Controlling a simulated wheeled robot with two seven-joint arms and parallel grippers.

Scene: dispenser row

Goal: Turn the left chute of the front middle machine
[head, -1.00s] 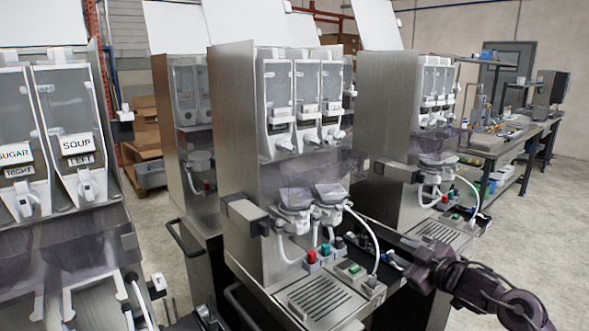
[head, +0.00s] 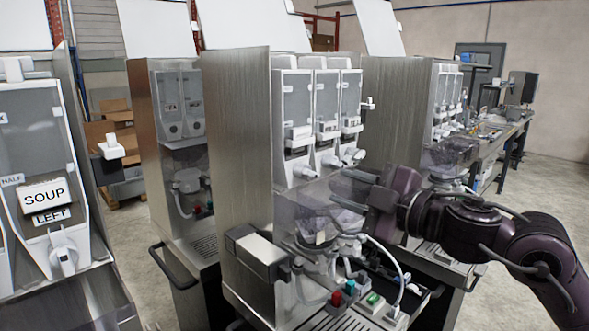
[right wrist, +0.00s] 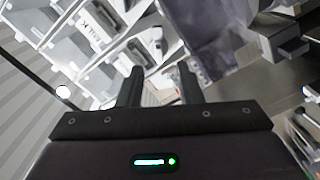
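The front middle machine (head: 236,150) stands at the centre of the head view, with canisters side by side. Its left canister (head: 291,105) has a white left chute (head: 303,170) low on its front. A middle chute (head: 331,161) and a right chute (head: 353,156) are beside it. My right gripper (head: 338,188) is just in front of and below these chutes, to the right of the left one, touching none that I can tell. In the right wrist view its two fingers (right wrist: 159,80) are apart with nothing between them. My left gripper is out of view.
A machine with a SOUP LEFT canister (head: 45,195) stands close at the left. Clear hoppers and a red and teal button panel (head: 343,292) sit below the chutes. Another machine (head: 395,110) stands behind at the right, with a workbench (head: 490,145) beyond.

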